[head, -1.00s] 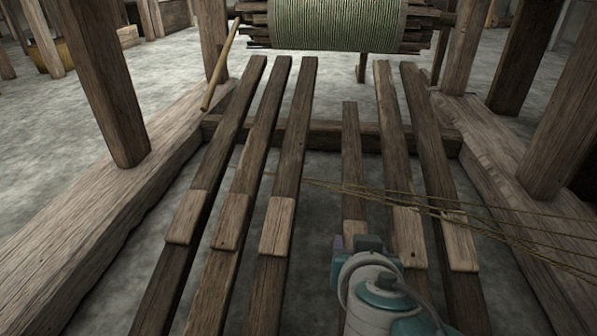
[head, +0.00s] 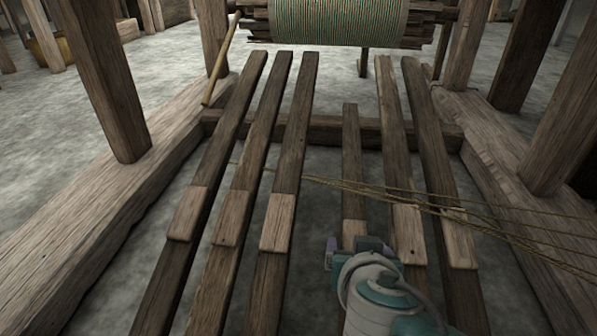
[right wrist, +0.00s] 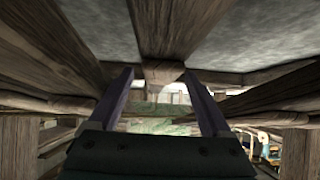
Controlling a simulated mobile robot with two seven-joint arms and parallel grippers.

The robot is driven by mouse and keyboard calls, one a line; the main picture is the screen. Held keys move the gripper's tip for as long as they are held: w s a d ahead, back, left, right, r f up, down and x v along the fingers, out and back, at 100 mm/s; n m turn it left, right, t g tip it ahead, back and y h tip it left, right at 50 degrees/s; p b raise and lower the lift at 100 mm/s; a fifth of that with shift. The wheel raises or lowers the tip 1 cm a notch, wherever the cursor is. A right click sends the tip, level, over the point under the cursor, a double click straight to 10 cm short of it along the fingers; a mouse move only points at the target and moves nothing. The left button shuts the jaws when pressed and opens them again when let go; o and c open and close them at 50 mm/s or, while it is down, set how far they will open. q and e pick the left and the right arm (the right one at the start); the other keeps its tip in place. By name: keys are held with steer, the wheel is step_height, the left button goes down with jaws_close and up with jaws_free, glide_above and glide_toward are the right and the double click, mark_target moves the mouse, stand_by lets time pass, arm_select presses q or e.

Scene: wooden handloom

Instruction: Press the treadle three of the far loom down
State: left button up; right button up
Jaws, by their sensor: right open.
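Six long wooden treadles run away from me, each with a lighter wooden pad. The third treadle from the right (head: 352,165) lies lower than the others, its far end well below theirs. My right gripper (head: 345,243) is at the near end of this treadle's pad, and its arm hides the part nearer to me. In the right wrist view the purple fingers (right wrist: 162,92) are apart, with a wooden bar (right wrist: 165,35) beyond them; I cannot tell whether they touch it. The treadle numbers are not marked. My left gripper is out of view.
Thick side beams (head: 95,240) and posts (head: 105,85) flank the treadles. A crossbar (head: 325,133) runs beneath them. A striped cloth roll (head: 338,22) is at the back. Thin cords (head: 400,198) cross the right treadles. A pole (head: 222,60) leans at left.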

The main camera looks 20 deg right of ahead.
steer(key=p+v, duration=0.4)
steer(key=v, duration=0.4)
steer(key=shift+s+r, duration=0.1)
steer(key=shift+s+a+r+p, duration=0.15)
steer(key=shift+s+r+p, duration=0.05)
steer(key=shift+s+p, duration=0.15)
steer(key=shift+w, duration=0.15)
steer(key=shift+c, duration=0.3)
